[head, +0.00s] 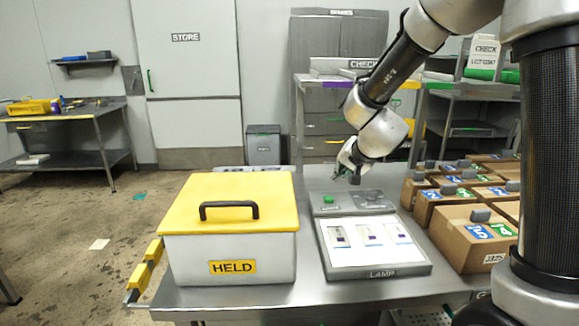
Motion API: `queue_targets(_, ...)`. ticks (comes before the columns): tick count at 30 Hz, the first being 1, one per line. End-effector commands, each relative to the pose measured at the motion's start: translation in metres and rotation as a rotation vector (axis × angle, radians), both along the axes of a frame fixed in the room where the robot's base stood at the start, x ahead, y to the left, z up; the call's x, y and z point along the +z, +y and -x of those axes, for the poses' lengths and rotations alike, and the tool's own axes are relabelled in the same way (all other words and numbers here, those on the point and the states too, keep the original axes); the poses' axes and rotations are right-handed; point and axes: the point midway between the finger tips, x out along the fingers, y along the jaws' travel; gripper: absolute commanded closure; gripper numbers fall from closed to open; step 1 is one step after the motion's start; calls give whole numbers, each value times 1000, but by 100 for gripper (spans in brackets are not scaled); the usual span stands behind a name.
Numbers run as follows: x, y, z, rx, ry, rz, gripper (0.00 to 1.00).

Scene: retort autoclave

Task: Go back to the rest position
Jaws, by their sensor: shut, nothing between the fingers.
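My gripper (345,174) is above the back part of the steel table, over a small grey control unit (352,201) with a green button. It is small in the picture and looks shut, with nothing seen in it. My arm comes down to it from the upper right. The gripper seems apart from the unit, though the exact gap is hard to tell.
A white HELD box (229,258) with a yellow lid stands left on the table (300,292). A lit LAMP panel (372,247) with several strips lies in front of the gripper. Several cartons (466,245) crowd the right. A CHECK shelf (350,78) stands behind.

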Motion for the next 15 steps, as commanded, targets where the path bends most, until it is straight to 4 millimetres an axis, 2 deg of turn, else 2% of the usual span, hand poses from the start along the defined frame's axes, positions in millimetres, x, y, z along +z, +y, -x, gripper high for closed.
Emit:
queue_targets(1, 24, -8, 19, 54, -7, 7, 100)
queue_targets(3, 49, -19, 52, 143, 7, 33, 100)
queue_targets(5, 65, -31, 83, 211, 25, 66, 100)
queue_targets(6, 73, -40, 105, 252, 41, 94, 100)
queue_targets(8, 83, -56, 140, 305, 70, 143, 100)
queue_targets(9, 88, -67, 164, 334, 93, 178, 100)
queue_targets(12, 94, -97, 222, 387, 159, 275, 100)
queue_targets(15, 94, -124, 272, 406, 227, 364, 100)
